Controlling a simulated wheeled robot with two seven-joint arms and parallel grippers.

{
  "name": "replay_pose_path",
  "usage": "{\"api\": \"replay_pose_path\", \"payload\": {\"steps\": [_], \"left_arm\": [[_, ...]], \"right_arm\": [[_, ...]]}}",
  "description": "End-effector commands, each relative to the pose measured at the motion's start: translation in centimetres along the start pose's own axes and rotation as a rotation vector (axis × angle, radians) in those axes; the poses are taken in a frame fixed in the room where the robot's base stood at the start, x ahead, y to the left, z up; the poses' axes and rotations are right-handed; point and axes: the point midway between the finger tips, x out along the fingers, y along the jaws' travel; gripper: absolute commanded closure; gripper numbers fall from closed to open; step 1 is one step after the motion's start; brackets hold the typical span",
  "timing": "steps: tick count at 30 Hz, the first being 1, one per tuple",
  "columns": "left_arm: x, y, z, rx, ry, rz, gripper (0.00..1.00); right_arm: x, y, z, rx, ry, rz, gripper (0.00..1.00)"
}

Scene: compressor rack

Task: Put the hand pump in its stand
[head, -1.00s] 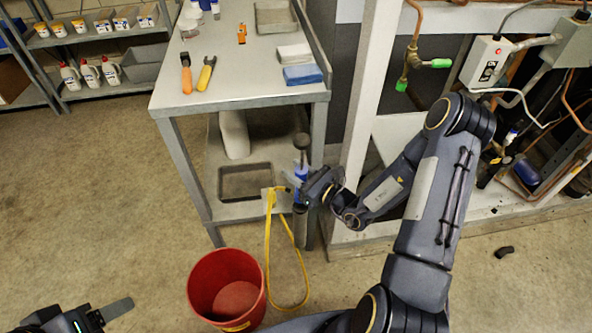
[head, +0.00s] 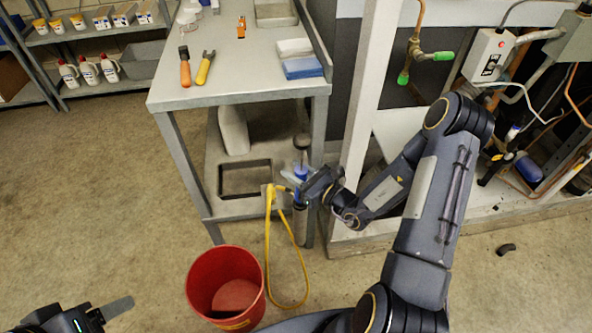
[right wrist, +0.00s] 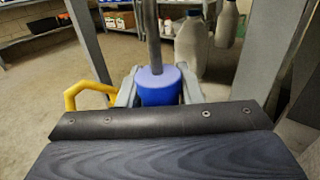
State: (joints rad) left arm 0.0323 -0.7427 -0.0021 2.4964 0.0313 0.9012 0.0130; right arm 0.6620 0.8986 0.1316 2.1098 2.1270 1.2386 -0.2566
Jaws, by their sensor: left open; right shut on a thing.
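The hand pump (head: 301,171) has a blue collar, a grey rod with a dark knob on top, and a yellow hose that loops down to the floor. It stands roughly upright beside the table's front right leg. My right gripper (head: 314,186) is shut on it around the blue collar. In the right wrist view the fingers of the right gripper (right wrist: 158,92) close on both sides of the collar (right wrist: 158,88). A dark cylinder shows below the gripper; I cannot tell whether it is pump body or stand. My left gripper (head: 103,315) is open and empty at the lower left, partly cut off.
A red bucket (head: 226,288) stands on the floor close to the hose. The metal table (head: 232,89) carries tools and cloths; its lower shelf holds a dark-rimmed tray (head: 245,194) and a white container (head: 233,131). The compressor rack (head: 350,130) is at right. The floor at left is clear.

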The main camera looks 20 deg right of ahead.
Motion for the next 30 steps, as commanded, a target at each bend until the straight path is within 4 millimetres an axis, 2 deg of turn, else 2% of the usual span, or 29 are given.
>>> {"api": "replay_pose_path", "payload": {"steps": [8,21,22,27,30], "left_arm": [[-0.06,0.02,-0.03,0.0,0.0,0.0,0.34],[0.36,-0.17,0.18,0.0,0.0,0.0,0.34],[0.32,-0.15,0.16,0.0,0.0,0.0,0.34],[0.3,-0.14,0.15,0.0,0.0,0.0,0.34],[0.31,-0.14,0.16,0.0,0.0,0.0,0.34]], "right_arm": [[0.09,0.01,0.35,-0.002,-0.009,0.001,1.0],[0.11,0.02,-0.32,-0.002,-0.009,0.001,1.0],[0.11,0.02,-0.26,-0.002,-0.009,0.001,0.65],[0.07,0.01,-0.34,-0.001,-0.005,0.001,0.43],[0.06,0.01,-0.4,-0.001,-0.004,0.001,0.42]]}}
